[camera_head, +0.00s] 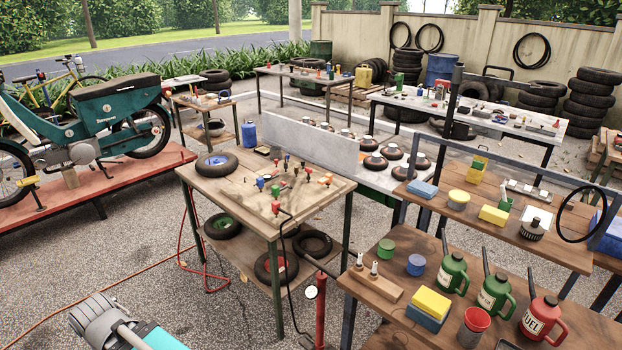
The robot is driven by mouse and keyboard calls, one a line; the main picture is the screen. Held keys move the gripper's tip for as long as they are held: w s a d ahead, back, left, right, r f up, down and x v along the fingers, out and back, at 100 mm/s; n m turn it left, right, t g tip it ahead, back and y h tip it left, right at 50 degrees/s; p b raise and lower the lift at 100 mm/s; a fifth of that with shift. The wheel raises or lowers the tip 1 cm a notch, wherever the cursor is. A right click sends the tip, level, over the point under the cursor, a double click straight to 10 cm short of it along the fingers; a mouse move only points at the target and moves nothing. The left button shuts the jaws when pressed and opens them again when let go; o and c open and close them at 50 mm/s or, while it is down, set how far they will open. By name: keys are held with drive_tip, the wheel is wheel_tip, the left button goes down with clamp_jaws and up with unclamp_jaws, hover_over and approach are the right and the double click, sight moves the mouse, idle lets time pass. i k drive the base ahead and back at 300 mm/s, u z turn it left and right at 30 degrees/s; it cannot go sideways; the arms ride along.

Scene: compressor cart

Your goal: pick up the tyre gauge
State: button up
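I cannot pick out the tyre gauge for certain. Several small red, blue, green and yellow-handled items (276,207) stand on the wooden workbench (225,195) in the middle, too small to tell apart. A round white dial (312,292) sits on a red upright pump (320,312) in front of that bench, with a black hose running up to the bench top. Part of my arm, grey and teal, shows at the bottom left, away from the bench. My gripper's fingers are not in view.
A wheel (217,163) lies on the bench's back left. Wooden shelves (400,322) with oil cans, sponges and tubs fill the right. A red hose (182,235) trails over the gravel left of the bench. A moped (85,125) stands on a red platform. Gravel at the left front is mostly clear.

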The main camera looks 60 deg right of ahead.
sight(328, 180)
drive_tip(key=z, duration=0.05)
drive_tip(key=i, duration=2.9)
drive_tip(key=z, duration=2.4)
